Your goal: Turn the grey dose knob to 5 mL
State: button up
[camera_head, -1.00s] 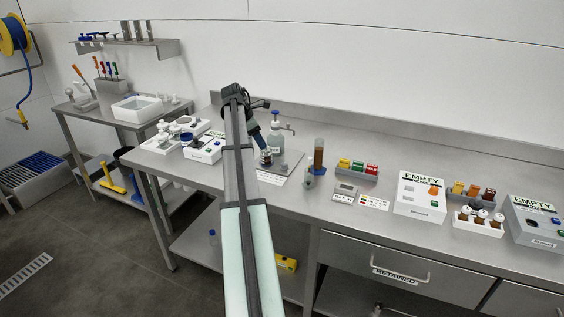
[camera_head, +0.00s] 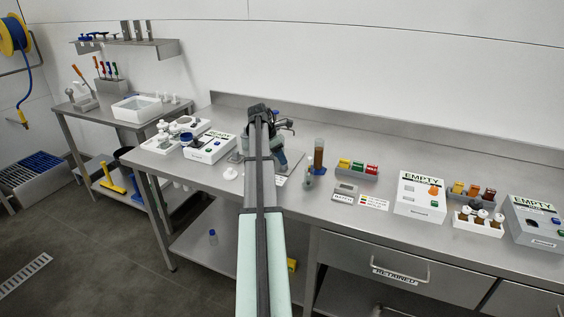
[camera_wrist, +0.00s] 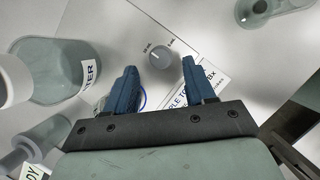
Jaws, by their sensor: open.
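The grey dose knob (camera_wrist: 160,57) is round and sits on a pale plate, with small mL markings at its upper left and upper right. The right marking seems to read 5 mL; the left one is too small to read surely. A pale mark on the knob appears to point toward the upper left. My gripper (camera_wrist: 159,66) is open, its two blue fingers on either side of the knob in the picture, with no visible contact. Their height above it is unclear. In the head view my arm hides the knob.
A translucent bottle (camera_wrist: 58,72) with a label ending in "TER" stands close left of my fingers. A grey round-based object (camera_wrist: 255,10) is at the upper right. On the bench, a brown-filled cylinder (camera_head: 319,155) and a small display box (camera_head: 345,192) stand right of my arm.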

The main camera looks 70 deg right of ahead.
jog(key=shift+x, duration=1.7)
grip_shut()
